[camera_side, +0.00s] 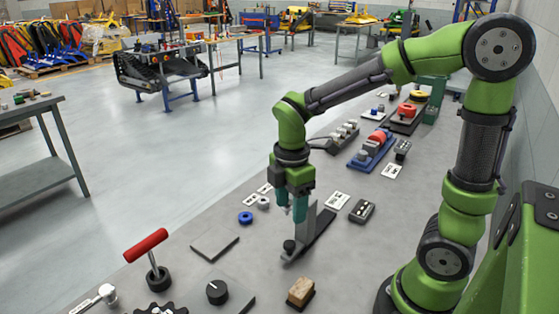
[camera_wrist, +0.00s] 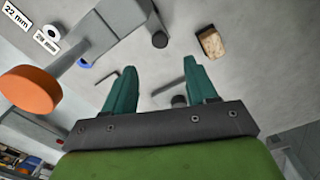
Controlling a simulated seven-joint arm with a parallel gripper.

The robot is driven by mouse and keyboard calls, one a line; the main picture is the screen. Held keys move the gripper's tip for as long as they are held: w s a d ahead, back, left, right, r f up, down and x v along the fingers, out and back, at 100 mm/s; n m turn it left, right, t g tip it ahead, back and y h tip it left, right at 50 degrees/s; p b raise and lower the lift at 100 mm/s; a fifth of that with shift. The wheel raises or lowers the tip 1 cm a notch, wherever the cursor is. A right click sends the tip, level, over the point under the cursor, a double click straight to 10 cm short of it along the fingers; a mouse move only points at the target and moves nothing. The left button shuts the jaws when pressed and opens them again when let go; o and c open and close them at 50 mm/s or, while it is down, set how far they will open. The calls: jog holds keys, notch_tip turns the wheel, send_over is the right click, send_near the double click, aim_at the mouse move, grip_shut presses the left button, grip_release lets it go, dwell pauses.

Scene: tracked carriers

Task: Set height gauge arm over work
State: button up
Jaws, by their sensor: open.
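My gripper (camera_side: 292,211) points down over the bench with its teal fingers apart and nothing visible between them. A grey upright on a long dark base (camera_side: 321,234), which looks like the height gauge, stands close beside the fingers on their right in the side view. I cannot tell whether they touch. A small black knob (camera_side: 289,246) sits at the base's near end. In the wrist view the open gripper (camera_wrist: 159,66) has a large grey bar (camera_wrist: 118,17) beyond it at upper left. An orange disc (camera_wrist: 30,90) is close to the camera; its attachment is unclear.
A wooden block (camera_side: 301,291) lies in front, and also shows in the wrist view (camera_wrist: 211,42). A dark block (camera_side: 362,211) and blue fixture (camera_side: 371,150) lie behind.

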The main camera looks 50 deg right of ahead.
aim_at(290, 244)
notch_tip(290, 244, down, 11)
jog(key=shift+r, duration=0.15)
grip_shut()
dwell(0.5)
